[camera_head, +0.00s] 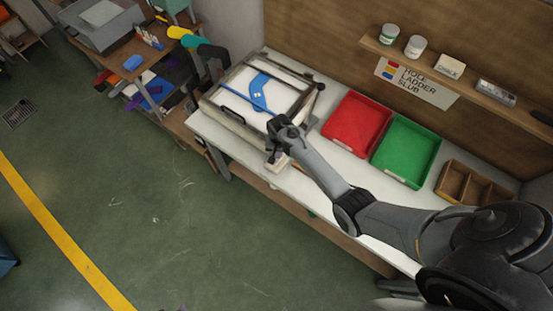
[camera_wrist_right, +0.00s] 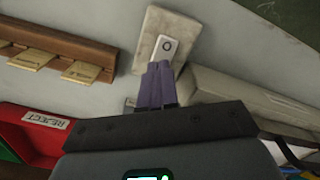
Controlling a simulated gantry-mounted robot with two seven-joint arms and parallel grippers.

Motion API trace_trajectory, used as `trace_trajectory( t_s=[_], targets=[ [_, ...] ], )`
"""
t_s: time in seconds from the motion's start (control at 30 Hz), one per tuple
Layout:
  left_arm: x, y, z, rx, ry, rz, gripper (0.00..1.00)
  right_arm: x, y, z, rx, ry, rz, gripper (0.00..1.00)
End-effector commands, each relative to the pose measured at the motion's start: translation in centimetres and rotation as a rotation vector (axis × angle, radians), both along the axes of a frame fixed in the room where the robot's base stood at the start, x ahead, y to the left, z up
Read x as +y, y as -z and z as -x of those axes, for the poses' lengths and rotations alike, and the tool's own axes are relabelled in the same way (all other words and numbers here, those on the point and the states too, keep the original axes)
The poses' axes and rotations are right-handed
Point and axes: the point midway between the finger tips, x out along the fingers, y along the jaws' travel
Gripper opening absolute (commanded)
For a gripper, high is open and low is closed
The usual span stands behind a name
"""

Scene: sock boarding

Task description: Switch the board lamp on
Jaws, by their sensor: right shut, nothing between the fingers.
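A small beige switch box (camera_wrist_right: 155,28) lies on the white table in the right wrist view. It carries a pale plate (camera_wrist_right: 168,48) with a dark ring mark. In the head view the box (camera_head: 279,164) shows at the table's front edge, partly hidden by my gripper. My right gripper (camera_wrist_right: 160,66) is shut and empty; its purple fingertips are at the lower edge of the plate. I cannot tell whether they touch it. The framed board (camera_head: 226,113) with a blue sock shape (camera_head: 259,92) stands to the left. My left gripper is not in view.
A red tray (camera_head: 356,123) and a green tray (camera_head: 405,152) stand right of the board, with a wooden divided box (camera_head: 472,186) beyond. A shelf (camera_head: 450,80) holds jars. In the wrist view, a pale casing (camera_wrist_right: 245,98) is close right of the fingers.

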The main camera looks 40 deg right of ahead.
Motion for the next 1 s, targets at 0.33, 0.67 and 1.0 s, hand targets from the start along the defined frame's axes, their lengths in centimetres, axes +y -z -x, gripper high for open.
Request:
trace_trajectory(
  t_s=[0.33,0.67,1.0],
  targets=[
    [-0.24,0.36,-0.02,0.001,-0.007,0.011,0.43,0.01,0.58,-0.01,0.0,0.0,0.0,0.0],
    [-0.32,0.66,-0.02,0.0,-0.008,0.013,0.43,0.01,1.07,0.01,0.0,0.0,0.0,0.0],
    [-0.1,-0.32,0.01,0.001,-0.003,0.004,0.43,0.01,0.15,0.01,0.001,0.0,-0.001,0.0]
  ],
)
